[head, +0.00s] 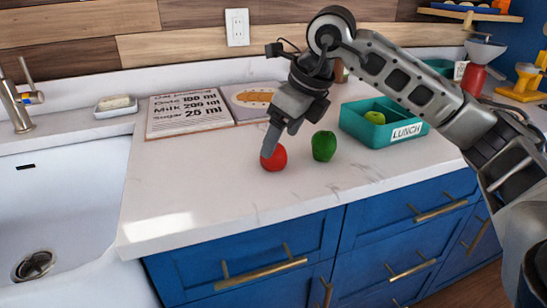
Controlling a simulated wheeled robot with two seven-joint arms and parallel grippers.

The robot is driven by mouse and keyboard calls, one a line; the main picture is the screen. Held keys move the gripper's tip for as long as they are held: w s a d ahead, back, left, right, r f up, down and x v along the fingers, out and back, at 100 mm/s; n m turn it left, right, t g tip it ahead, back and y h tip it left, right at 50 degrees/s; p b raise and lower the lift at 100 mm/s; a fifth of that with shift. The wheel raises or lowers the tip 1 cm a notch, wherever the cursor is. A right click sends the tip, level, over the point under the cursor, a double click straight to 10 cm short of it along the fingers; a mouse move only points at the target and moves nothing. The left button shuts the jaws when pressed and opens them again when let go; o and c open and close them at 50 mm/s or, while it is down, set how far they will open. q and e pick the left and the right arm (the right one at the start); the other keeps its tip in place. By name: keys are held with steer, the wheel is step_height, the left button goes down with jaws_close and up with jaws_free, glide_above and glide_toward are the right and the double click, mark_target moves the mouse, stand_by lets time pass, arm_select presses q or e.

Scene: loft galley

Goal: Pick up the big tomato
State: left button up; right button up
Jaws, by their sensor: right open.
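A big red tomato (274,159) sits on the white counter (200,195), toward its middle. My right gripper (275,138) points down from above at the tomato, with one finger in front of the tomato's upper left part. The fingers are open. I cannot tell whether they touch the tomato. My left gripper is not in view.
A green pepper (324,146) stands close to the right of the tomato. A teal lunch box (356,124) holding a green apple (375,117) is behind it. An open recipe book (188,115) lies at the back. A sink (60,205) is at left. The front counter is clear.

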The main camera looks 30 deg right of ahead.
mark_target(278, 148)
steer(key=shift+d+x, duration=0.2)
steer(key=shift+x, duration=1.15)
steer(key=shift+d+x, duration=0.15)
steer(key=shift+x, duration=1.2)
steer(key=shift+w, duration=0.15)
steer(key=c, duration=1.1)
